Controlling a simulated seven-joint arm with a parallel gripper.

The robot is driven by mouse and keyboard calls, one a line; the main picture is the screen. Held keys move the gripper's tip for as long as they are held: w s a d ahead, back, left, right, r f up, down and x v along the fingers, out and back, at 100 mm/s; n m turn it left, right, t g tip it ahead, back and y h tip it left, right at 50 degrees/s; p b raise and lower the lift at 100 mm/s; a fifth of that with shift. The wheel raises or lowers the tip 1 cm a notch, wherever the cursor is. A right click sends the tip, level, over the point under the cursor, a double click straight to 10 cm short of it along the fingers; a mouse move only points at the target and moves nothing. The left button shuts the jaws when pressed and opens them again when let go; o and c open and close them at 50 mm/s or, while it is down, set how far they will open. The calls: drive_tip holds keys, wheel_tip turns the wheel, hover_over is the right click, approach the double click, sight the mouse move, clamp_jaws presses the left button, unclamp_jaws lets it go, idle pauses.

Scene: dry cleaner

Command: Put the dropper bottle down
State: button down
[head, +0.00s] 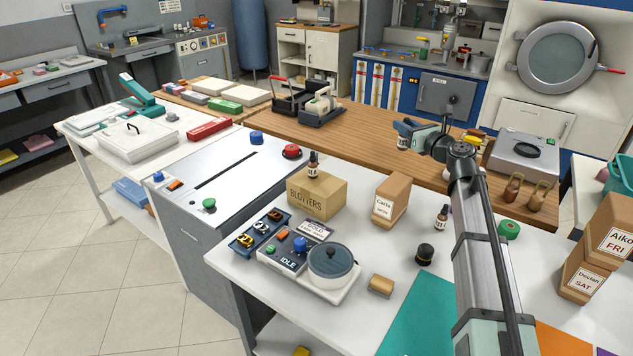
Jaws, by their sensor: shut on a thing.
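My gripper (403,129) is over the wooden counter (355,135), at the end of my raised arm. It is shut on a small dark dropper bottle (403,143) with a pale label, which shows just below the fingers. Its upper part is hidden by the gripper. I cannot tell whether its base touches the wood. A third dropper bottle (442,218) stands on the white table (345,315), right of the Carla box (391,199).
A device marked IDLE with a lidded pot (333,262) stands on the white table's left. A black knob-like object (424,251), a green roll (509,230) and a teal mat (415,318) lie nearby. A black caddy (322,110) and a grey scale-like box (523,155) stand on the wood.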

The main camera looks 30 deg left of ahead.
drive_tip(key=s+a+n+g+y, duration=0.1)
drive_tip(key=s+a+n+g, duration=0.3)
drive_tip(key=a, duration=0.7)
drive_tip(key=s+a+m+g+y, duration=0.1)
drive_tip(key=s+a, duration=0.5)
drive_tip(key=a, duration=0.4)
hover_over(320, 185)
drive_tip(key=shift+n, duration=0.3)
drive_tip(key=shift+w+f, duration=0.1)
drive_tip(key=shift+f, duration=7.4)
drive_tip(key=shift+f, duration=0.1)
drive_tip(key=c, duration=0.9)
unclamp_jaws()
drive_tip(key=v, duration=1.2)
drive_tip(key=shift+r, duration=0.2)
